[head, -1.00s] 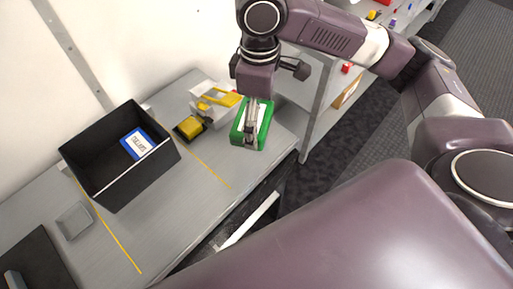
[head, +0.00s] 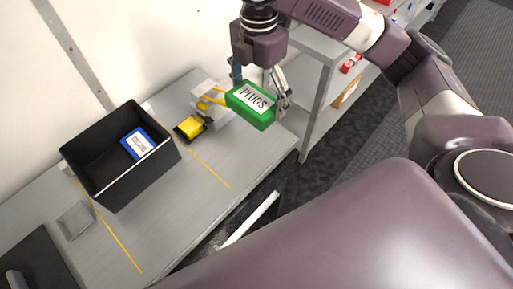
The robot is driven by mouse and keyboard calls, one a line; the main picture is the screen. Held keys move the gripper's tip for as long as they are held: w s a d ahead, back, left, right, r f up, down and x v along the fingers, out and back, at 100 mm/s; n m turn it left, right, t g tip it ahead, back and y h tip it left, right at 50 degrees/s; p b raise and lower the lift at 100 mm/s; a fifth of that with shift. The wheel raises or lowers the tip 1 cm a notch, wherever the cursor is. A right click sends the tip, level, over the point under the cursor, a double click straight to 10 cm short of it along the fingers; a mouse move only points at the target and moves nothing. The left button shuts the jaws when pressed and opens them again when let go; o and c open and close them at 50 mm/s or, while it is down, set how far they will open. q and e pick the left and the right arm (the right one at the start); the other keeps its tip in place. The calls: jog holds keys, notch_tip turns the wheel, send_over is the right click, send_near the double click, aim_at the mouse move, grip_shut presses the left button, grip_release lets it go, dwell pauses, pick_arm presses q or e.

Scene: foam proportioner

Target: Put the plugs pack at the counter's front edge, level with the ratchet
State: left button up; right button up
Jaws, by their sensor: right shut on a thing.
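The plugs pack (head: 252,104) is green with a white label reading PLUGS, which faces the camera. My right gripper (head: 278,100) is shut on it and holds it, tilted, over the right end of the grey counter (head: 165,225). It seems to be off the surface. One finger shows at the pack's right side; the pack partly hides the grip. A grey tool-like item (head: 15,279) lies on a dark mat at the lower left, cut off by the frame; I cannot tell if it is the ratchet. My left gripper is out of view.
A black open bin (head: 118,160) holds a blue pack (head: 138,143). Beside it are a yellow item (head: 190,127) on a black base and a white-and-yellow object (head: 209,101). A small grey tray (head: 76,221) lies left. The counter's front middle is clear between yellow lines.

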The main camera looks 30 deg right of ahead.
aim_at(258, 145)
jog(key=n, duration=0.1)
jog(key=w+n, duration=0.1)
jog(key=n, duration=0.1)
jog(key=r+n, duration=0.1)
jog(key=shift+w+d+n, duration=0.2)
jog(key=shift+d+n, duration=0.1)
jog(key=shift+d, duration=0.1)
jog(key=shift+f, duration=0.25)
notch_tip(258, 145, down, 20)
jog(key=shift+r+p, duration=0.2)
jog(key=shift+p, duration=0.9)
jog(key=shift+f, duration=0.15)
jog(key=o, duration=1)
notch_tip(258, 145, up, 12)
jog(key=shift+r+b, duration=0.2)
jog(key=shift+b, duration=0.9)
